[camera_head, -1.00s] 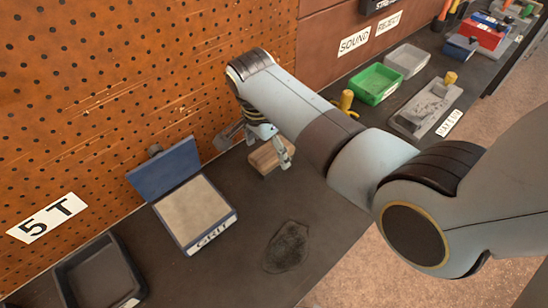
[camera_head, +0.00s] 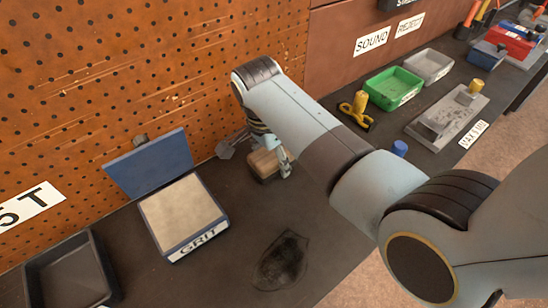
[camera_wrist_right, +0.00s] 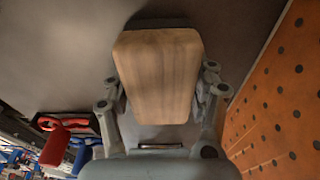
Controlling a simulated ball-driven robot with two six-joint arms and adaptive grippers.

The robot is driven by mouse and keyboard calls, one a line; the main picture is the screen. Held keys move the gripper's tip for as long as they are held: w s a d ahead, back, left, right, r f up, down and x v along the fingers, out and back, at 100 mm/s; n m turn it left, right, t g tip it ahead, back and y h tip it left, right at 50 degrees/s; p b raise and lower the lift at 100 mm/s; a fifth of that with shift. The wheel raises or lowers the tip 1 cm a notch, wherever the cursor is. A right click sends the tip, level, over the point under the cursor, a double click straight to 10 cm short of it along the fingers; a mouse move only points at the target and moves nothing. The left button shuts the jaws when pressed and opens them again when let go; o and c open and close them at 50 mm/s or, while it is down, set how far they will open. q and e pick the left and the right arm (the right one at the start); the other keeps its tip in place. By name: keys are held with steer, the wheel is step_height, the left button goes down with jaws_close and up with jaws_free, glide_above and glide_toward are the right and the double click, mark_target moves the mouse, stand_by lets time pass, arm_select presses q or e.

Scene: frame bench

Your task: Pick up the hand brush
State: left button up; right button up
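The hand brush (camera_head: 264,163) is a pale wooden block with a dark underside, on the dark bench near the pegboard. In the right wrist view its wooden top (camera_wrist_right: 158,75) fills the middle. My right gripper (camera_head: 270,158) reaches down over it. In the right wrist view the right gripper's fingers (camera_wrist_right: 160,95) lie along both long sides of the block, and their pads appear to touch it. The block's top hides part of the pads. No clear gap shows under the brush. My left gripper is out of view.
A blue-lidded GRIT box (camera_head: 182,215) and a black tray (camera_head: 70,275) stand to the left. A grey scraper-like tool (camera_head: 232,145) lies by the pegboard (camera_head: 200,60). A yellow-handled tool (camera_head: 355,110) and green bin (camera_head: 393,88) lie to the right. Bench in front is clear except a dark stain.

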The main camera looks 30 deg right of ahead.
mark_target(273, 152)
steer(key=c, duration=0.7)
steer(key=shift+c, duration=0.2)
steer(key=shift+r, duration=0.25)
step_height(273, 152, up, 4)
steer(key=shift+w+f, duration=0.1)
steer(key=shift+f, duration=0.05)
steer(key=s+d+r+p, duration=0.1)
steer(key=s+d+r, duration=0.5)
steer(key=s, duration=0.4)
steer(key=shift+r, duration=0.4)
steer(key=shift+d, duration=0.1)
steer(key=o, duration=0.7)
steer(key=c, duration=0.5)
steer(key=shift+o, duration=0.2)
steer(key=shift+s, duration=0.1)
